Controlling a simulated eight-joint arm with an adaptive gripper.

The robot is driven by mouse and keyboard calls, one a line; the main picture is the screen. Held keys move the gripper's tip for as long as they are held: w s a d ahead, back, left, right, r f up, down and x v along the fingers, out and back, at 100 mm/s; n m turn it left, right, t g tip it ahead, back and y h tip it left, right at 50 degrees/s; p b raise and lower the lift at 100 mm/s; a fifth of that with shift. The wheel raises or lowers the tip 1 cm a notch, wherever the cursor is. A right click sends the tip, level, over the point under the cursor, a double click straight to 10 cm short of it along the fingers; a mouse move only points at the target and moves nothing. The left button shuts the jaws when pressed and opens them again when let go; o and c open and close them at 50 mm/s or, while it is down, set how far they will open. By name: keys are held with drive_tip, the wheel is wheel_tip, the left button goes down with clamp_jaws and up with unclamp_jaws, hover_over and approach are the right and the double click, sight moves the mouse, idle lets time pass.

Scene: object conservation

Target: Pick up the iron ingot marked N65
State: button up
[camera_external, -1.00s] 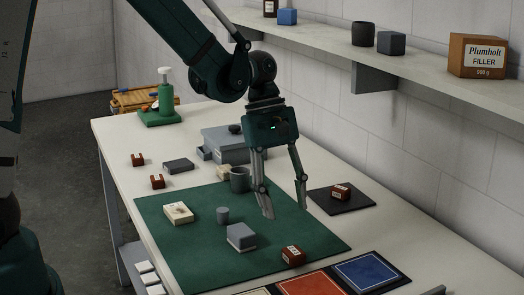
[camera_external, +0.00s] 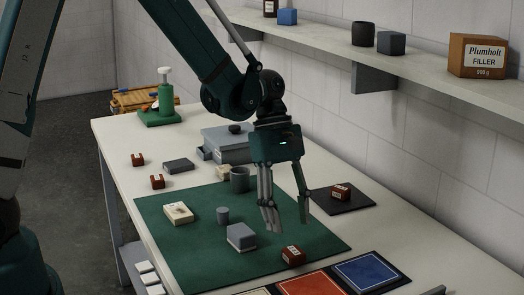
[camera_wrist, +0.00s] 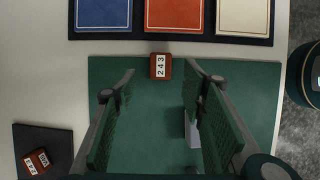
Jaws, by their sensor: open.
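A small red-brown block (camera_external: 292,256) lies on the green mat near its front right edge. In the wrist view this block (camera_wrist: 160,67) has a white label that reads like 243. Another red-brown block (camera_external: 341,192) lies on a black pad to the right; it also shows in the wrist view (camera_wrist: 36,161), tilted, with a label too small to read surely. I cannot tell which block is N65. My gripper (camera_external: 287,226) is open and empty above the green mat, beyond the first block. In the wrist view, that block appears between the fingertips of my gripper (camera_wrist: 160,70).
A grey block on a pale base (camera_external: 241,237) stands left of my fingers and is partly hidden in the wrist view. A grey cylinder (camera_external: 222,215) and a dark mug (camera_external: 239,179) stand on the mat. Coloured panels (camera_external: 310,285) lie in front. A shelf (camera_external: 420,65) runs along the wall.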

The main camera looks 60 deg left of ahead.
sight(294, 250)
drive_tip(key=shift+x, duration=0.95)
drive_tip(key=shift+x, duration=2.6)
drive_tip(key=c, duration=1.2)
